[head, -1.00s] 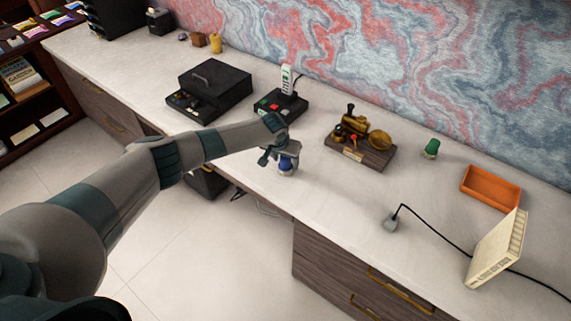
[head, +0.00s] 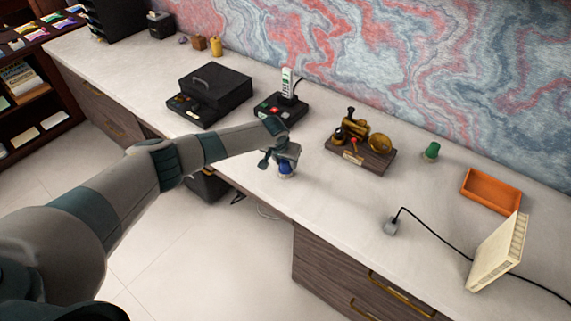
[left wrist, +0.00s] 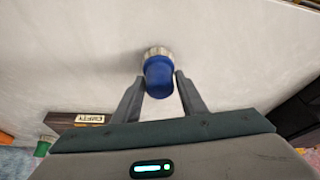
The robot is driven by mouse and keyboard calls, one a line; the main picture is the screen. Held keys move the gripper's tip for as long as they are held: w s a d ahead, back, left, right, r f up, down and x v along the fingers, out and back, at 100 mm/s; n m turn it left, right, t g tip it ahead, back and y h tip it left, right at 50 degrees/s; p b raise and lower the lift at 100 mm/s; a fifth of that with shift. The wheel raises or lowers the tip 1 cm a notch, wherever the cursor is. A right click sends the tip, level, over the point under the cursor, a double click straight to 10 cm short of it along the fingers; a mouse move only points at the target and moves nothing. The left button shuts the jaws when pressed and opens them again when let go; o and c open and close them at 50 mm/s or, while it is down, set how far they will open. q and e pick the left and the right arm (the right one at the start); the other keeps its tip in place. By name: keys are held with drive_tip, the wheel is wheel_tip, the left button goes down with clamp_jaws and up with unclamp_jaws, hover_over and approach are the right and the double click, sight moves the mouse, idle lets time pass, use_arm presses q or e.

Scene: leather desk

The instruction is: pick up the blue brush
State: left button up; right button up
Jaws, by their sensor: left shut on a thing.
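The blue brush (head: 286,168) is on the desk near its front edge, below the end of my left arm in the head view. In the left wrist view the brush (left wrist: 159,77) has a rounded blue handle and a pale bristle end towards the desk. My left gripper (head: 284,160) is shut on the brush; its two dark fingers (left wrist: 158,88) lie on either side of the blue handle. Whether the bristles touch the desk is hard to tell. My right gripper is not in view.
A brass instrument on a wooden base (head: 360,150) stands right of the brush. A black phone base (head: 281,110) and black box (head: 208,95) are behind. A green piece (head: 431,151), orange tray (head: 490,190) and cream device (head: 497,252) with cable are at right. The desk between is clear.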

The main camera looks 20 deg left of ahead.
use_arm(q)
drive_tip(key=shift+r, duration=0.45)
drive_tip(key=r+b, duration=0.2)
drive_tip(key=r, duration=0.1)
drive_tip(key=shift+d+r, duration=0.1)
drive_tip(key=shift+d, duration=0.2)
drive_tip(key=d+r+b, duration=0.4)
drive_tip(key=d+r, duration=0.2)
drive_tip(key=d, duration=0.5)
drive_tip(key=shift+w+r, duration=0.15)
drive_tip(key=shift+r, duration=0.25)
drive_tip(key=s+a+r+b, duration=0.1)
drive_tip(key=s+a+r, duration=0.2)
drive_tip(key=s, duration=0.4)
drive_tip(key=s+a+r, duration=0.3)
drive_tip(key=s+r, duration=0.1)
drive_tip(key=s, duration=0.4)
drive_tip(key=s+a+r+n+b, duration=0.1)
drive_tip(key=s+a+r, duration=0.2)
drive_tip(key=s, duration=0.4)
drive_tip(key=shift+s+a+r+b, duration=0.3)
drive_tip(key=shift+a+r, duration=0.05)
drive_tip(key=shift+r, duration=0.2)
drive_tip(key=shift+r, duration=0.15)
